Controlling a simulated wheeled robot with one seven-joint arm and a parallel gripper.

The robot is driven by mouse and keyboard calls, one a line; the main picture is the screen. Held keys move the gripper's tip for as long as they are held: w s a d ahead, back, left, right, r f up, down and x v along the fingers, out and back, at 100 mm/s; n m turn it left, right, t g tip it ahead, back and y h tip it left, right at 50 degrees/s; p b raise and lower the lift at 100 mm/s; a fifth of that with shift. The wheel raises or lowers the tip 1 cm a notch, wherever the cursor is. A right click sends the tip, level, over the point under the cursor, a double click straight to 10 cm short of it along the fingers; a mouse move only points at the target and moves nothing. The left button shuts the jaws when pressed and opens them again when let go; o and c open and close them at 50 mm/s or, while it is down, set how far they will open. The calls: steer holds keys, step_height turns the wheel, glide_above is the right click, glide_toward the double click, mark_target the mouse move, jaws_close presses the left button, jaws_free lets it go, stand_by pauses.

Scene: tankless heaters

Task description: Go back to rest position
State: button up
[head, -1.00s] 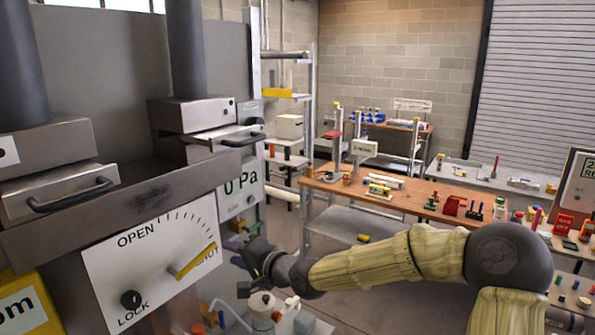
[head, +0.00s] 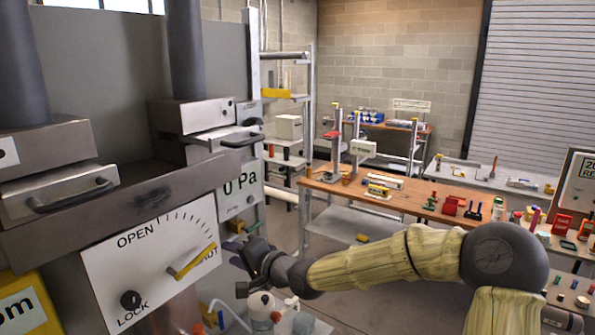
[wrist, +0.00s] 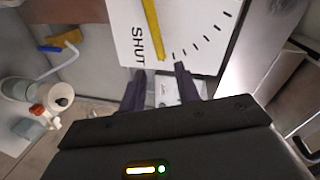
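My gripper (wrist: 162,75) shows in the wrist view with its two dark fingers apart and nothing between them. In the head view my gripper (head: 238,250) is at the end of my arm, just right of the white dial panel (head: 140,262). The panel reads OPEN, LOCK and SHUT and carries a yellow pointer (head: 192,261), which lies toward SHUT. The pointer also shows in the wrist view (wrist: 153,28), ahead of the fingers and apart from them. A black knob (head: 130,299) sits beside LOCK.
Heater units with black drawer handles (head: 72,195) stand close on the left. A white container (head: 261,305) stands below my gripper. A wooden workbench (head: 400,197) with several small items is behind my arm. Some floor (head: 385,275) is clear between.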

steer(key=shift+b+v, duration=0.55)
steer(key=shift+v, duration=3.55)
steer(key=p, duration=0.1)
glide_toward(213, 248)
steer(key=p+x, duration=0.3)
steer(key=x, duration=0.6)
steer(key=shift+w+a+r, duration=0.1)
steer(key=shift+w+a, duration=0.15)
steer(key=shift+a, duration=0.05)
steer(key=shift+w+a+f, duration=0.25)
steer(key=shift+w+a, duration=0.05)
steer(key=shift+a, duration=0.15)
